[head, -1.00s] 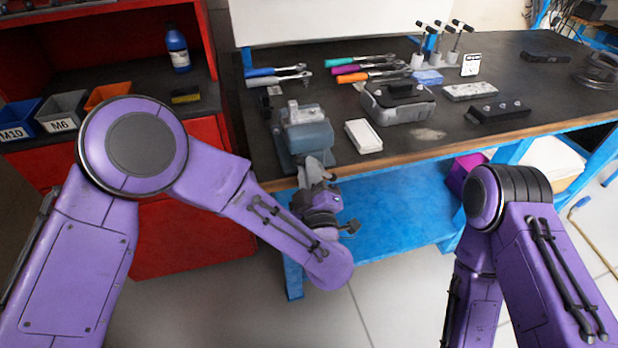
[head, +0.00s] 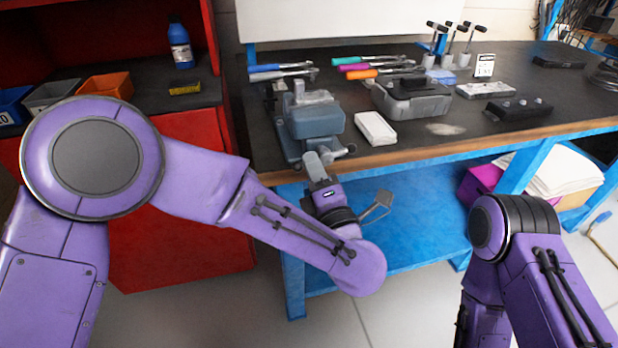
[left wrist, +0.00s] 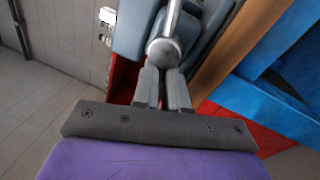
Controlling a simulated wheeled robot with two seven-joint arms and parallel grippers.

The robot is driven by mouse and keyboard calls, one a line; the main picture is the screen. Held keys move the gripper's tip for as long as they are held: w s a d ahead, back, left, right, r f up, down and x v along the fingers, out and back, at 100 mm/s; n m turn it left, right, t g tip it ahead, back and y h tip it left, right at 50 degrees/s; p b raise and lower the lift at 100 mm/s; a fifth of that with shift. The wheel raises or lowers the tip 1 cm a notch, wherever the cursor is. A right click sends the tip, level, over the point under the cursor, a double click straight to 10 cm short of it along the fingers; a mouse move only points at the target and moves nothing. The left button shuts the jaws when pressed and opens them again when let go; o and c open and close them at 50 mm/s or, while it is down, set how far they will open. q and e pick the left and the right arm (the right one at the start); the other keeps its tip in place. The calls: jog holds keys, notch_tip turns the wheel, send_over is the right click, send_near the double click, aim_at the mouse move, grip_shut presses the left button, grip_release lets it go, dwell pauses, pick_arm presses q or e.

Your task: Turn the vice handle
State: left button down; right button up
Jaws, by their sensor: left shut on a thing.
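The blue-grey vice (head: 318,120) stands at the front left edge of the dark bench. Its metal handle (head: 351,149) shows a round end beside my left gripper in the head view. My left gripper (head: 316,160) is at the front of the vice, over the bench edge. In the left wrist view, the handle (left wrist: 164,50) is a bar with a ball end, right at the tips of my left gripper (left wrist: 164,78). The fingers are close together, shut on the handle. The fingers partly hide where they grip. My right gripper is out of view.
A white box (head: 376,129) lies right of the vice, with a grey case (head: 412,98) behind it. Several coloured-handle tools (head: 380,72) lie at the back. A red cabinet (head: 185,200) stands left of the bench. The floor in front is clear.

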aim_at(334, 156)
pick_arm(q)
jog(key=shift+w+d+r+n+g+h+b, duration=0.35)
jog(key=shift+d+n+g+b, duration=0.35)
jog(key=shift+n+b, duration=4.65)
jog(key=shift+w+d+r+n+g+h+b, duration=0.3)
jog(key=shift+d+n+g+h+b, duration=0.25)
jog(key=shift+n+b, duration=4.8)
jog(key=shift+w+d+r+n+g+h+b, duration=0.3)
jog(key=shift+d+n+g+b, duration=0.45)
jog(key=shift+n+b, duration=4.6)
jog(key=shift+n+p, duration=0.35)
jog(key=shift+n, duration=0.1)
jog(key=c, duration=0.9)
grip_release()
jog(key=shift+d, duration=0.15)
jog(key=shift+o, duration=0.3)
jog(key=shift+a+f, duration=0.1)
jog(key=shift+a, duration=0.4)
jog(key=shift+d+f, duration=0.15)
jog(key=shift+d, duration=0.15)
